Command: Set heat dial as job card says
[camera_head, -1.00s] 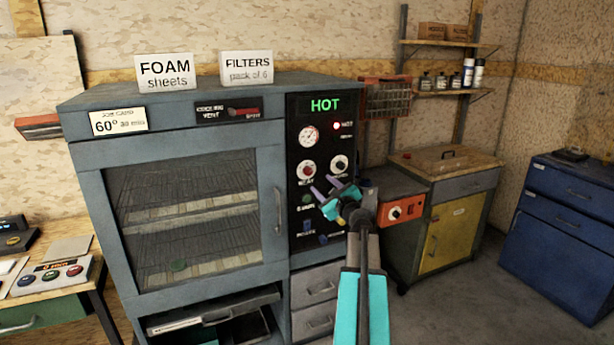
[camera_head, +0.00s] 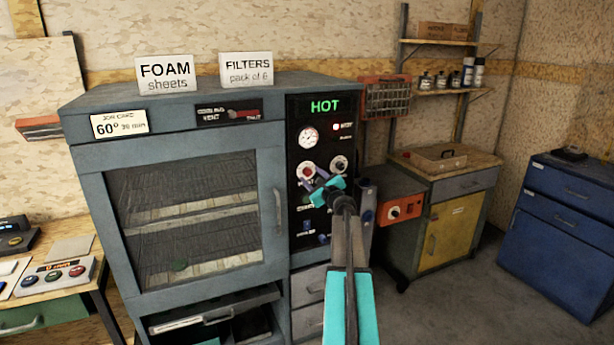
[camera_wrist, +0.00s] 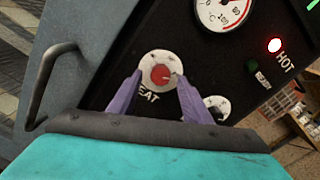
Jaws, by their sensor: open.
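The heat dial is a red knob on a white disc (camera_wrist: 160,75), on the oven's black panel, with lettering ending in "EAT" below it in the wrist view. In the head view the dial (camera_head: 306,170) is partly hidden by my gripper (camera_head: 314,178). My gripper (camera_wrist: 153,95) is open, its two purple fingers on either side of the red knob; I cannot tell if they touch it. The job card (camera_head: 120,124) on the oven's top left reads 60° and 30 min. A green "HOT" display (camera_head: 324,106) and a lit red lamp (camera_wrist: 275,45) show.
A round gauge (camera_wrist: 222,12) sits above the dial, and a second white dial (camera_wrist: 217,106) lies to its right. The oven door handle (camera_wrist: 50,85) is at left. An orange box (camera_head: 400,210) stands right of the oven.

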